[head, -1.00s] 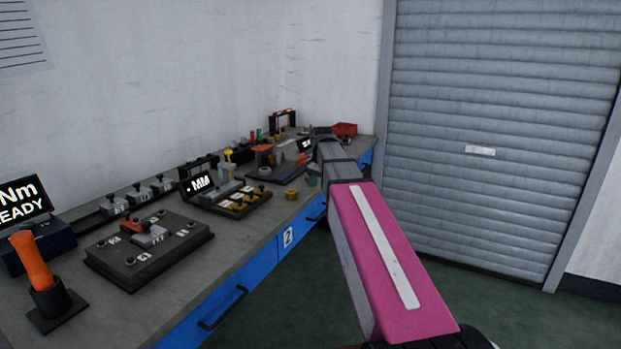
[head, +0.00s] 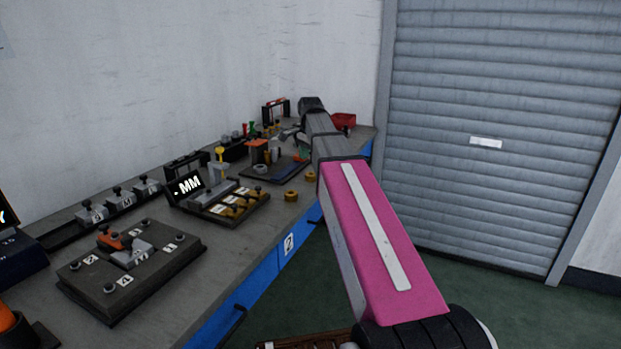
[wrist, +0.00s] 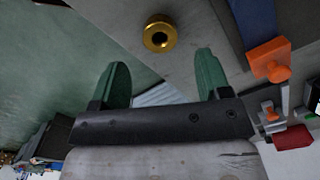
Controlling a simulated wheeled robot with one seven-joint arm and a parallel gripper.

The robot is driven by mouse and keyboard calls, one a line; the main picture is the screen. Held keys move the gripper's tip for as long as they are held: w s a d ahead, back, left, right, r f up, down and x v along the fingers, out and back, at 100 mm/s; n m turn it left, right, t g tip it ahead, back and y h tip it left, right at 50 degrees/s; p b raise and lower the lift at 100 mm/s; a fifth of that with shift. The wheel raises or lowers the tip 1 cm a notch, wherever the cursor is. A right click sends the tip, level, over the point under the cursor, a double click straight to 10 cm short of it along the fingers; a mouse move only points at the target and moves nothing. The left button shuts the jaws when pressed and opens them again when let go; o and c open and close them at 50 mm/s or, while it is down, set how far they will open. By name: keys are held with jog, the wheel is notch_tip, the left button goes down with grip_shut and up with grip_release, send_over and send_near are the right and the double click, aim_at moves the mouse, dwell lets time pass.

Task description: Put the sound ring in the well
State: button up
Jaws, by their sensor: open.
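Two brass rings stand near the bench's front edge in the head view: a nearer one (head: 291,196) and a farther one (head: 310,176) close to my forearm. I cannot tell from the frames which one is sound. The wrist view shows one brass ring (wrist: 160,33) with a dark centre hole, lying on the grey bench just beyond my fingertips. My gripper (wrist: 160,62) is open and empty, its two green fingers apart, with the ring ahead of the gap and not touching. In the head view my arm largely hides the gripper. I cannot make out the well for certain.
A dark base plate (head: 285,172) with an orange-topped fixture (head: 258,152) stands behind the rings. A gauge block with an MM display (head: 186,185) is to the left. A red bin (head: 343,120) is at the far end. The bench front between the rings and the plate is narrow.

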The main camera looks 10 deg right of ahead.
aim_at(311, 173)
jog(key=shift+d+f, duration=0.15)
jog(key=shift+f, duration=3.25)
jog(key=c, duration=1.1)
jog(key=shift+r, duration=0.15)
jog(key=shift+c, duration=0.2)
